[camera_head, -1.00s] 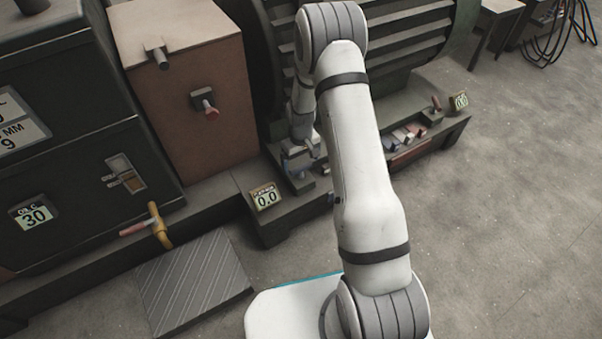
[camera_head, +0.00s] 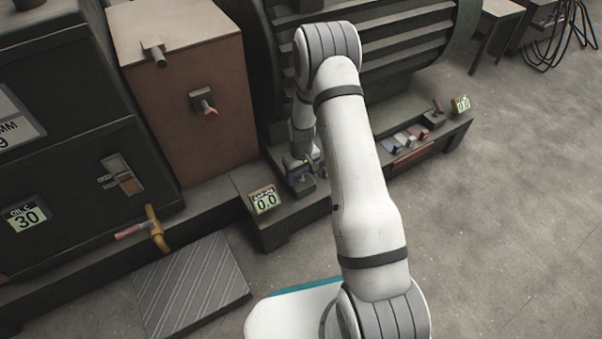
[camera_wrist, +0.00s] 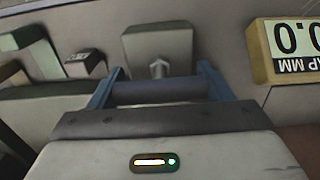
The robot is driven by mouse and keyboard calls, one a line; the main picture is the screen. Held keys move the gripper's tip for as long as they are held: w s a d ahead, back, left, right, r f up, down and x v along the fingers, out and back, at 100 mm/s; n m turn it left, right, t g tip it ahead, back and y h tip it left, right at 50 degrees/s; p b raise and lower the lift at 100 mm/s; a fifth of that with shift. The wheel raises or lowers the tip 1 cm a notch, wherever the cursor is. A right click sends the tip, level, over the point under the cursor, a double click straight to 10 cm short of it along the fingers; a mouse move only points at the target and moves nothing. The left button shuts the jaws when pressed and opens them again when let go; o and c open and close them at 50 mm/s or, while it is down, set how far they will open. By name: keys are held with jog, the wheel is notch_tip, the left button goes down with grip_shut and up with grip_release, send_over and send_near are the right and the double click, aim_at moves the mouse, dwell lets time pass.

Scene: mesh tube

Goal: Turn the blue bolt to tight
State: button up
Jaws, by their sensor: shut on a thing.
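My gripper (camera_wrist: 160,76) has its two blue fingers on either side of a dark blue-grey cylinder in the wrist view, which I take for the blue bolt (camera_wrist: 155,92). The fingers are shut on its two ends. Beyond it, a short metal piece (camera_wrist: 159,68) sits against a grey block (camera_wrist: 160,48). In the head view my gripper (camera_head: 301,170) is low beside the machine's base, and the bolt cannot be made out there. A gap display in mm (camera_head: 265,200) reads 0.0. It shows upside down in the wrist view (camera_wrist: 293,47).
A brown box (camera_head: 180,90) with a red-tipped knob (camera_head: 207,106) stands left of the arm. A yellow valve with a red handle (camera_head: 156,230) is lower left. Several small blocks (camera_head: 405,138) lie right of my arm. The floor (camera_head: 500,240) at right is clear.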

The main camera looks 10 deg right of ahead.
jog(key=shift+c, duration=1.4)
jog(key=shift+m, duration=0.3)
jog(key=m+p, duration=0.1)
jog(key=m, duration=0.2)
jog(key=shift+p, duration=0.3)
jog(key=m+p, duration=0.1)
jog(key=m, duration=0.3)
jog(key=m+p, duration=0.1)
jog(key=m, duration=0.3)
jog(key=shift+m, duration=0.3)
jog(key=m+p, duration=0.1)
jog(key=m, duration=1)
jog(key=shift+p, duration=0.3)
jog(key=shift+m, duration=0.5)
